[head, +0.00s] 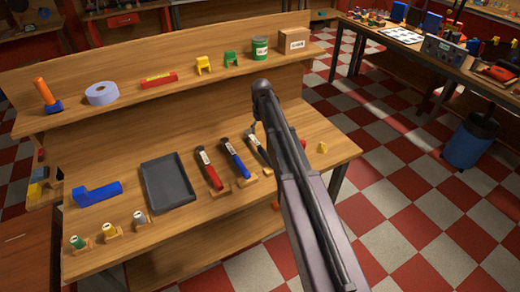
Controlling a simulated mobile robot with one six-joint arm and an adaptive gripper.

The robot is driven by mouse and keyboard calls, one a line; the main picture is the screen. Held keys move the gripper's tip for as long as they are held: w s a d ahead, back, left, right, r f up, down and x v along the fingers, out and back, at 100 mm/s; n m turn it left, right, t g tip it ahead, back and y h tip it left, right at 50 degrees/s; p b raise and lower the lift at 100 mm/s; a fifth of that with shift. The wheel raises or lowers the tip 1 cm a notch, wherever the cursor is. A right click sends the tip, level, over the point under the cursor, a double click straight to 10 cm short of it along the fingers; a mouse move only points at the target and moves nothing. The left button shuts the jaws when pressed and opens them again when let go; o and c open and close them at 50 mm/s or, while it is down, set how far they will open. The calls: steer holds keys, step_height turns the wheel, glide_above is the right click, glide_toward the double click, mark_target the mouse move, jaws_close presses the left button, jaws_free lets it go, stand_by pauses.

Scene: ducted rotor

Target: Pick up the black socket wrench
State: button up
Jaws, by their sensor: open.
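A tool with a dark handle and a pale label, which looks like the black socket wrench (259,150), leans on the lower bench surface, right of two similar tools. Its right side is close to or partly behind my arm in this view, so I cannot see all of it. My arm crosses the picture from the bottom right up to a dark joint above the bench. My gripper is hidden behind the arm or out of view, so its distance from the wrench cannot be told.
A red-handled tool (209,169) and a blue-handled tool (235,158) stand left of it. A dark tray (168,184) and a blue block-like tool (97,193) lie farther left. The raised shelf (135,97) holds tape, a can and a box (294,41).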

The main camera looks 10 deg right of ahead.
mark_target(262, 149)
steer(key=shift+f+b, duration=3.75)
steer(key=shift+f, duration=0.2)
steer(key=shift+f, duration=0.15)
steer(key=f+b, duration=0.3)
steer(key=shift+d, duration=0.3)
steer(key=shift+f+b, duration=0.95)
steer(key=shift+b, duration=0.15)
steer(key=shift+a, duration=0.1)
jaws_close()
